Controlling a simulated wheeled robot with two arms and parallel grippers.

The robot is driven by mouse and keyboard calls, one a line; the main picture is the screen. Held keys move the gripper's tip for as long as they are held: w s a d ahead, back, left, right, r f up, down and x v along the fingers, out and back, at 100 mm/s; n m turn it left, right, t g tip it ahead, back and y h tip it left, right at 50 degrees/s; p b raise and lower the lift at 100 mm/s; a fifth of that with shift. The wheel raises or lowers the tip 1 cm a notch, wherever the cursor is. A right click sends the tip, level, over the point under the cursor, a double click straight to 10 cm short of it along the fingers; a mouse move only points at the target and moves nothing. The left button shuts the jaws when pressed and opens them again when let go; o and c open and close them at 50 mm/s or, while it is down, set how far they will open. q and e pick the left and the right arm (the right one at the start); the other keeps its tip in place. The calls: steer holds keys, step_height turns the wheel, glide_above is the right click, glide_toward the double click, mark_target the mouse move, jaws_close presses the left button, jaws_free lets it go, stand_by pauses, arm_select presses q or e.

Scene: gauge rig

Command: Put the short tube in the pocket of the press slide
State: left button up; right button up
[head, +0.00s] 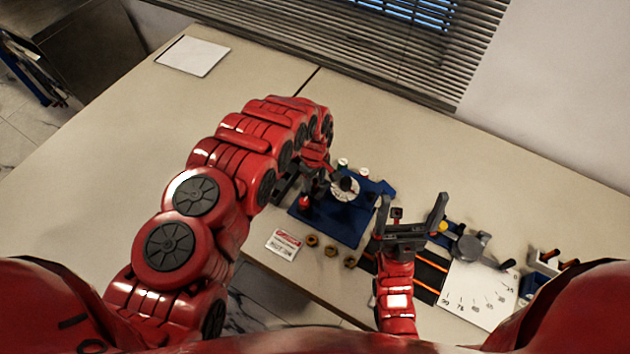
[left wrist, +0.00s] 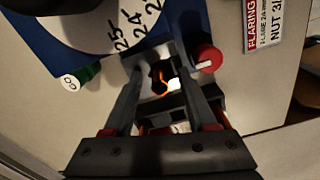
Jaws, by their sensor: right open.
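My left gripper (left wrist: 160,68) reaches down at the left side of a blue rig (head: 327,222). In the left wrist view its two dark fingers stand apart, with a bright metallic piece (left wrist: 152,62) and a dark, orange-glinting opening between or beyond the tips. I cannot tell whether the fingers touch it. I cannot make out the short tube or the press slide's pocket for certain. My right gripper (head: 412,208) is open and empty, its fingers spread wide, to the right of the blue rig.
A round white dial (head: 345,188) sits on the rig; a red knob (left wrist: 208,58) is right of my left fingers. Several brass nuts (head: 331,250) and a label card (head: 284,244) lie in front. A scale plate (head: 478,292) lies right.

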arm_select(q)
steer(key=shift+r, duration=0.1)
steer(key=shift+r+b, duration=0.4)
steer(key=shift+r, duration=0.15)
step_height(320, 180, up, 5)
steer(key=shift+w+r+b, duration=0.1)
steer(key=shift+b, duration=0.6)
steer(key=shift+r, duration=1.15)
step_height(320, 180, up, 9)
steer(key=p, duration=0.9)
steer(key=shift+f, duration=0.2)
